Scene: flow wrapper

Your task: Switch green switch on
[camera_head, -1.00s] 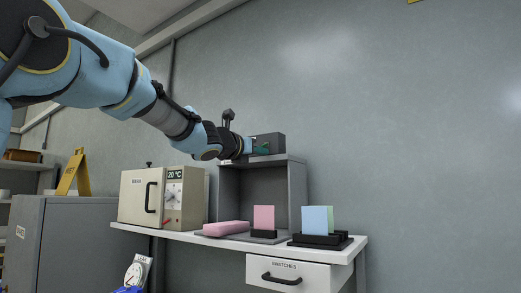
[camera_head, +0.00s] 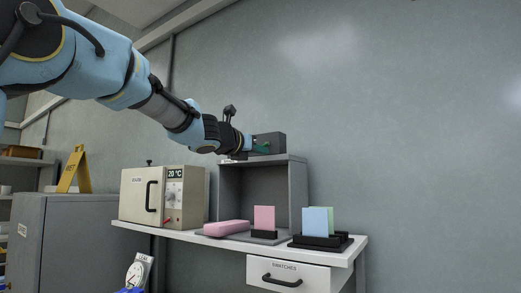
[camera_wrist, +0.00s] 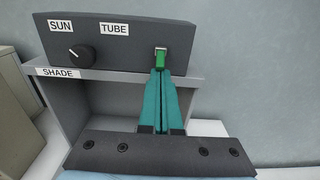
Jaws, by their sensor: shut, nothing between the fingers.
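The green switch (camera_wrist: 160,58) sits in a light frame on the front of a dark grey control box (camera_wrist: 110,38), below the right end of its top edge. Whether it is on or off is not clear. The control box also shows in the head view (camera_head: 275,141), on top of the grey shade cabinet. My gripper (camera_wrist: 160,72) has teal fingers, shut together and empty, with the tips just below the switch. I cannot tell whether they touch it. In the head view my gripper (camera_head: 261,148) is at the front of the box; the switch is not discernible there.
A black SUN/TUBE knob (camera_wrist: 82,55) is left on the same panel. The SHADE cabinet (camera_head: 297,190) stands on a white bench (camera_head: 220,238) with a beige oven (camera_head: 143,196), a pink block (camera_head: 226,228) and upright coloured swatches (camera_head: 314,221). Above the box is clear wall.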

